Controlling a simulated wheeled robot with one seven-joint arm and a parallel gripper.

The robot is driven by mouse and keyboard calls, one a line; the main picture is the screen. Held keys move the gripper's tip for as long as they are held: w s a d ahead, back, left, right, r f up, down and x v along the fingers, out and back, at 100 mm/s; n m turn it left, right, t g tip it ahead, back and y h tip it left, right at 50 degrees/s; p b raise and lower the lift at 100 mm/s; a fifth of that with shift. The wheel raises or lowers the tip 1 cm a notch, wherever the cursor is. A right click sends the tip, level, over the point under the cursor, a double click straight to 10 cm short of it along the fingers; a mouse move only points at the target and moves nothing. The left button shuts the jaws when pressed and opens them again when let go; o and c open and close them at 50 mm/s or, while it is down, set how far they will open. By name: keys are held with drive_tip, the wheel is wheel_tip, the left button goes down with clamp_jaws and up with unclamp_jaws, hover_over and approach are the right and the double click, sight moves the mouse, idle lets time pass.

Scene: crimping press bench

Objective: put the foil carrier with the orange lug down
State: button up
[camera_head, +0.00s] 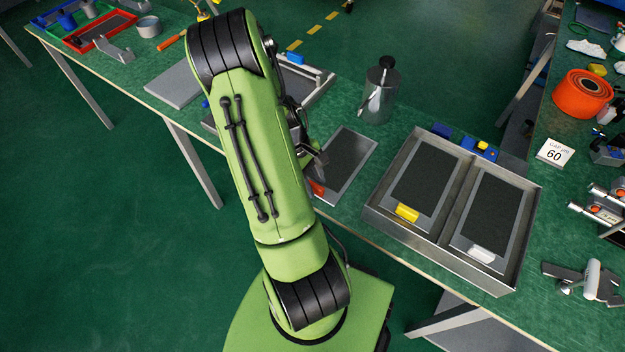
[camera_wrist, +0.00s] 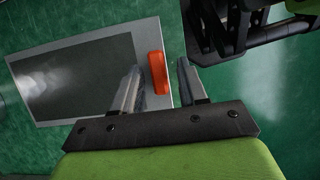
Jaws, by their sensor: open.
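The foil carrier (camera_head: 345,165) is a flat grey plate with a dark panel and an orange lug (camera_head: 317,188) at its near end. It lies on the green bench, left of the metal tray. In the wrist view the carrier (camera_wrist: 75,75) fills the left side, with the orange lug (camera_wrist: 157,72) at its right end. My gripper (camera_wrist: 160,80) is open, one finger on each side of the lug, with gaps showing. In the head view my arm hides most of the gripper and part of the carrier's near end.
A metal tray (camera_head: 372,217) to the right holds two similar carriers, one with a yellow lug (camera_head: 407,212) and one with a white lug (camera_head: 481,254). A lidded metal canister (camera_head: 379,95) stands behind the carrier. The bench's front edge runs close to the carrier's lug end.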

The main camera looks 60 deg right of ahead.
drive_tip(key=a+p+v, duration=0.1)
drive_tip(key=p+v, duration=0.2)
drive_tip(key=v, duration=0.9)
drive_tip(key=w+a+r+t+h, duration=0.1)
drive_tip(key=w+a+r+t, duration=0.2)
drive_tip(key=w+a+r, duration=0.25)
drive_tip(key=s+a+r+t, duration=0.2)
drive_tip(key=a+r, duration=0.2)
drive_tip(key=a, duration=0.3)
drive_tip(key=s+a+r+n+t, duration=0.1)
drive_tip(key=a+r+t, duration=0.1)
drive_tip(key=a+r, duration=0.2)
drive_tip(key=s+a+r+t, duration=0.2)
drive_tip(key=a+r+t, duration=0.1)
drive_tip(key=a, duration=0.7)
drive_tip(key=shift+s+r+n, duration=0.35)
drive_tip(key=shift+r+n, duration=0.05)
drive_tip(key=shift+r, duration=0.3)
drive_tip(key=shift+a+r, duration=0.1)
